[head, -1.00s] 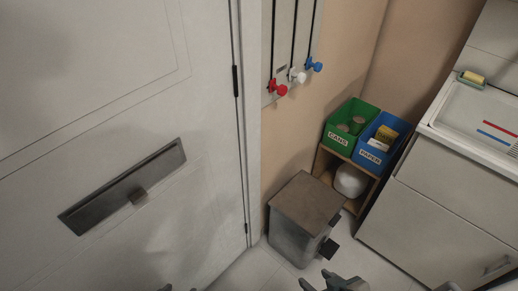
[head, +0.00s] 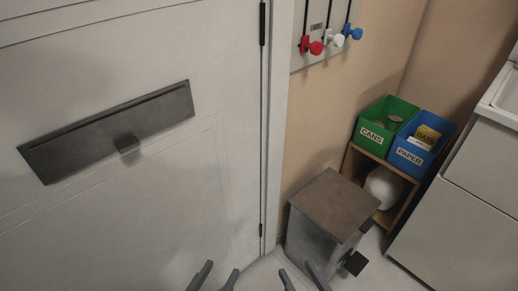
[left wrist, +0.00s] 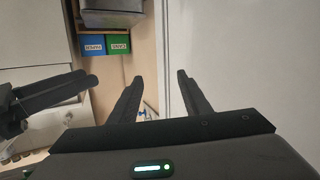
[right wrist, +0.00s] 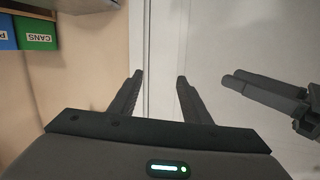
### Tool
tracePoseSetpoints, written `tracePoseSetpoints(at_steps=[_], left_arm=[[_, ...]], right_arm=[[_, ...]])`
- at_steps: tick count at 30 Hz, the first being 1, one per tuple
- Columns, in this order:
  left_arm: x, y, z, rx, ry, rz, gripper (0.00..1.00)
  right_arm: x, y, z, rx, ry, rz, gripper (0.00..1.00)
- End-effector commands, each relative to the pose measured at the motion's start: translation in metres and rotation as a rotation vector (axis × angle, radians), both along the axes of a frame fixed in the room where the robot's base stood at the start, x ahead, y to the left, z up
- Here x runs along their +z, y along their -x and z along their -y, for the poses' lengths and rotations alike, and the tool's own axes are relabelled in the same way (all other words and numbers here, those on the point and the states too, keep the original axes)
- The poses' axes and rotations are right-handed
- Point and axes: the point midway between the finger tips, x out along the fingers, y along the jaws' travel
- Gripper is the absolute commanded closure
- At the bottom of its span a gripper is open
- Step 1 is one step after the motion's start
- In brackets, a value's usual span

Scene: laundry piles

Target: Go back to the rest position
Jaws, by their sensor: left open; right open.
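My left gripper (head: 214,276) is at the bottom of the head view, in front of the white door, with its fingers apart and nothing between them. In the left wrist view its fingers (left wrist: 160,95) are spread and empty. My right gripper (head: 302,278) is just to its right in the head view, in front of the grey bin. In the right wrist view its fingers (right wrist: 158,98) are spread and empty. Each wrist view also shows the other gripper close beside. The two grippers are apart.
A white door (head: 130,220) with a dark mail slot (head: 110,130) fills the left. A pedal bin (head: 325,215) stands near the door edge. Green cans box (head: 373,137) and blue paper box (head: 410,157) sit on a wooden shelf (head: 352,160). A white cabinet (head: 455,225) stands right. Coloured knobs hang on the wall.

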Motion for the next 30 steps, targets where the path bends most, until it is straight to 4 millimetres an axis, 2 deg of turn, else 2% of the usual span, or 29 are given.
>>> tracePoseSetpoints(at_steps=[1,11,14,23,30], left_arm=[[-0.006,0.000,0.001,-0.001,0.008,0.013,0.56],[-0.012,0.002,0.007,-0.003,0.047,0.087,0.56],[-0.016,-0.002,0.007,-0.001,0.033,0.061,0.56],[-0.059,-0.010,0.004,0.004,-0.024,-0.045,0.56],[-0.109,-0.012,-0.005,0.012,-0.088,-0.181,0.56]], right_arm=[[-0.006,0.000,-0.001,0.001,-0.008,0.013,0.56],[-0.012,0.001,-0.007,0.002,-0.047,0.088,0.56],[-0.016,-0.002,-0.007,0.001,-0.033,0.061,0.56],[-0.059,-0.010,-0.004,-0.004,0.024,-0.045,0.56],[-0.109,-0.012,0.005,-0.012,0.088,-0.180,0.56]])
